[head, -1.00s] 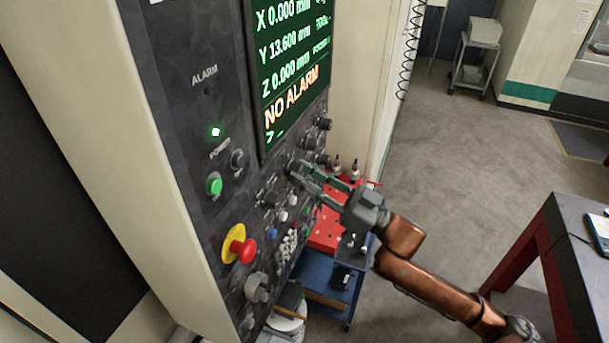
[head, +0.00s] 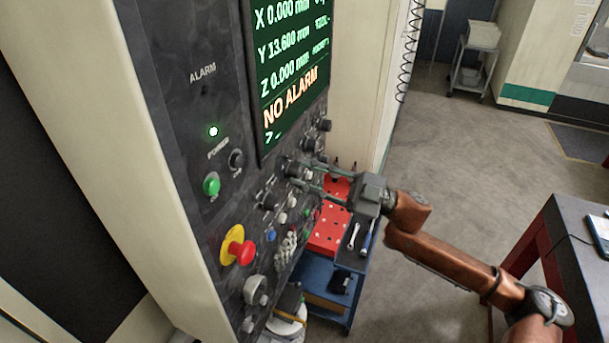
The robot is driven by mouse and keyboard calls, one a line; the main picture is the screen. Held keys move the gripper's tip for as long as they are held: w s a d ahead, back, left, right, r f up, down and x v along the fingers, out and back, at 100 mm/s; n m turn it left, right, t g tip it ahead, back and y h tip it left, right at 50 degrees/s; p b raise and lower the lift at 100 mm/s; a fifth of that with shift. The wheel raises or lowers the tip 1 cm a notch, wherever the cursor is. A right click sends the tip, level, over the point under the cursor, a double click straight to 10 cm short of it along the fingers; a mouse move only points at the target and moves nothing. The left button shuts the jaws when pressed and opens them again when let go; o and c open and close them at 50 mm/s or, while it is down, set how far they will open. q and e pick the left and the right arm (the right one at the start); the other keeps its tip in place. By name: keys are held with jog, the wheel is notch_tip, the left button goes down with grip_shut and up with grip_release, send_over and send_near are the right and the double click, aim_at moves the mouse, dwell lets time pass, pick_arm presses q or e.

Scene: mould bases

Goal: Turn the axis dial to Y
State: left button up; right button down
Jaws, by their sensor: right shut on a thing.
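The control panel (head: 190,120) stands tall at the left and faces right. Several dark dials sit below its screen. My right gripper (head: 298,176) reaches in from the right and is shut on a dark dial (head: 291,167) below the screen. Its fingers lie on either side of that dial and partly hide it. The dial's lettering and pointer are too small to read, so I cannot tell which axis it shows. Other dark dials (head: 324,125) sit just above the gripper. My left gripper is not in view.
The screen (head: 290,70) reads X 0.000, Y 13.600 and NO ALARM. A red and yellow emergency button (head: 238,247) and a green button (head: 211,185) stick out of the panel. A blue cart (head: 325,290) with red trays stands below my gripper. Open floor lies to the right.

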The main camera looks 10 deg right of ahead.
jog(key=shift+w+d+r+n+g, duration=0.1)
jog(key=shift+n+g, duration=0.3)
jog(key=shift+n, duration=0.6)
jog(key=c, duration=1.6)
grip_release()
jog(key=v, duration=1.2)
